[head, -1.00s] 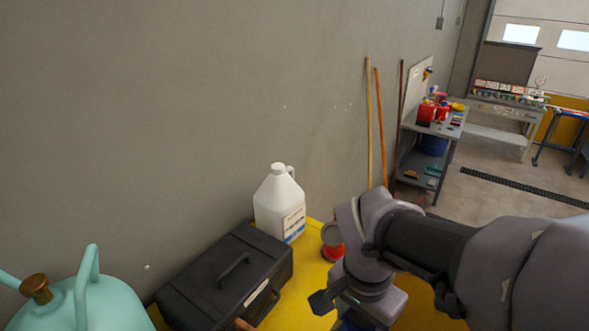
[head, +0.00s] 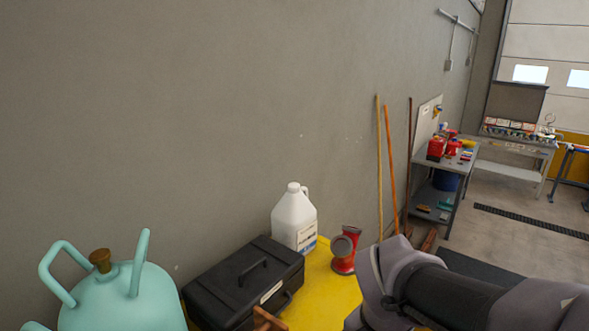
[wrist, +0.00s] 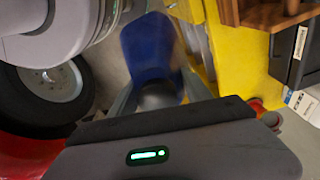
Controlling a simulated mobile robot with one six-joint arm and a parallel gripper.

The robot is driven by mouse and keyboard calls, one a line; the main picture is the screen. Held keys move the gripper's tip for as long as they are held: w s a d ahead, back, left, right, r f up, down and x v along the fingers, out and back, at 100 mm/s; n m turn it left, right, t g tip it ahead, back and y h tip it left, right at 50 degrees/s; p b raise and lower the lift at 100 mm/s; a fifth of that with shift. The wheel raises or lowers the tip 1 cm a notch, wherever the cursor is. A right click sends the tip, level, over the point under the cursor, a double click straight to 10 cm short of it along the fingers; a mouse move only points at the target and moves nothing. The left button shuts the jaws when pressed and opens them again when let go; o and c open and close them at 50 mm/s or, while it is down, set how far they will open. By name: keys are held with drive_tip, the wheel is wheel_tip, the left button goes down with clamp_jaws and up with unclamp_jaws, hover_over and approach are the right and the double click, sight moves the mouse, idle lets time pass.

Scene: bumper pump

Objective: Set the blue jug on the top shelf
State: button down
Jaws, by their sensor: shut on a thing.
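The blue jug (wrist: 150,48) shows in the wrist view, slightly blurred, between the fingers of my gripper (wrist: 158,88). My gripper is shut on it; the exact grip point is partly hidden behind the gripper body. The jug is over grey floor, beside a yellow surface (wrist: 232,45) at its right. In the head view, only my arm shows at the lower right; my gripper and the jug are out of frame. The yellow top (head: 325,285) is partly visible there, but I cannot tell whether it is the top shelf.
A black case (head: 245,283), a white jug (head: 294,220) and a red object (head: 345,250) stand on the yellow top. A teal tank (head: 125,295) is at lower left. A wheel (wrist: 50,88) is at left in the wrist view. A bare strip of yellow lies right of the case.

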drive_tip(key=shift+s+f+b, duration=0.2)
drive_tip(key=shift+f+b, duration=0.25)
drive_tip(key=shift+w+f+b, duration=0.35)
drive_tip(key=shift+w+f, duration=0.15)
drive_tip(key=shift+f, duration=0.05)
drive_tip(key=w+f+n+b, duration=0.3)
drive_tip(key=f+b, duration=0.7)
drive_tip(key=f, duration=0.4)
drive_tip(key=w+f+n+b, duration=0.3)
drive_tip(key=f+b, duration=0.7)
drive_tip(key=f, duration=0.5)
drive_tip(key=w+f+n+y+b, duration=0.1)
drive_tip(key=w+f+n+b, duration=0.2)
drive_tip(key=f+b, duration=0.7)
wheel_tip(320, 180, down, 5)
drive_tip(key=shift+w+d+r+n+t, duration=0.1)
drive_tip(key=shift+w+d+n+t, duration=0.05)
drive_tip(key=shift+d+n+t, duration=0.2)
